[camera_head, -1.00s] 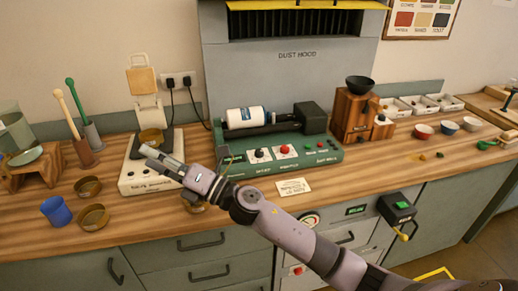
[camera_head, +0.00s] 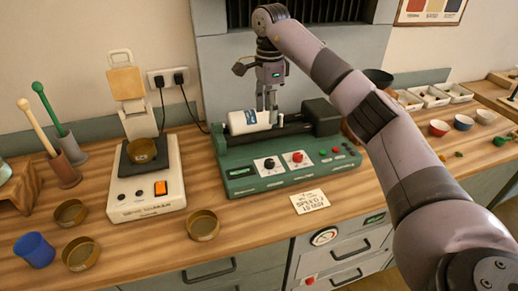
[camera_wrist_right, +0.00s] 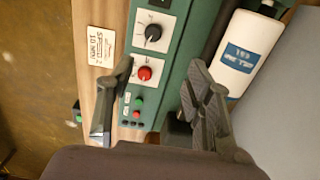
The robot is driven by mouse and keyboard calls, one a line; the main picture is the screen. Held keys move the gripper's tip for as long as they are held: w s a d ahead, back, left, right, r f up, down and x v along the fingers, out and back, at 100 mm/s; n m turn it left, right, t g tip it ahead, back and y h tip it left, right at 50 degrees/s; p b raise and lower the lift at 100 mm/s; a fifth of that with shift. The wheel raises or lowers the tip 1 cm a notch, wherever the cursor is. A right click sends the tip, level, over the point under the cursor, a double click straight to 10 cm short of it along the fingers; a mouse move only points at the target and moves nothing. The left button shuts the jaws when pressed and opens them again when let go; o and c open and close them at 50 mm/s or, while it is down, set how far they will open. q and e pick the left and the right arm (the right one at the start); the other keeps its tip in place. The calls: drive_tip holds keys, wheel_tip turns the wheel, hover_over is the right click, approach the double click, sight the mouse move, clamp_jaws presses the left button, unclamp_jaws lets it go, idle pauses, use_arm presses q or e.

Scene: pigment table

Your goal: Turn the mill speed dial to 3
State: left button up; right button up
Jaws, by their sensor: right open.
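The mill (camera_head: 235,185) is a green machine with a white jar (camera_head: 245,121) on its rollers. On its front panel sit a black dial (camera_head: 269,163) on a white plate and a red knob (camera_head: 298,157). The black dial (camera_wrist_right: 153,32) and red knob (camera_wrist_right: 145,73) also show in the right wrist view. The dial's setting is too small to read. My right gripper (camera_head: 267,109) is open and empty, pointing down above the mill by the jar's right end, behind and above the dial. In its wrist view its fingers (camera_wrist_right: 158,80) are spread. My left gripper is out of view.
A note card (camera_head: 309,202) lies in front of the mill. A scale (camera_head: 146,207) holding a bowl (camera_head: 142,150) stands at the left, with a loose bowl (camera_head: 203,227) in front. The dust hood (camera_head: 215,60) rises behind the mill.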

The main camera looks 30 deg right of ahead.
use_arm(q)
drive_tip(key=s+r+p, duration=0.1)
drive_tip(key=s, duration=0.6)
use_arm(e)
hover_over(270, 161)
wheel_tip(270, 161, down, 6)
wheel_tip(270, 161, down, 7)
drive_tip(key=shift+s+a+f+p, duration=0.1)
drive_tip(key=shift+p, duration=0.9)
wheel_tip(270, 161, down, 2)
drive_tip(key=shift+f, duration=0.55)
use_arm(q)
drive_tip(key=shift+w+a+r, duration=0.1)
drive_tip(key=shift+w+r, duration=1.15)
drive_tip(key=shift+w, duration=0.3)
use_arm(e)
clamp_jaws()
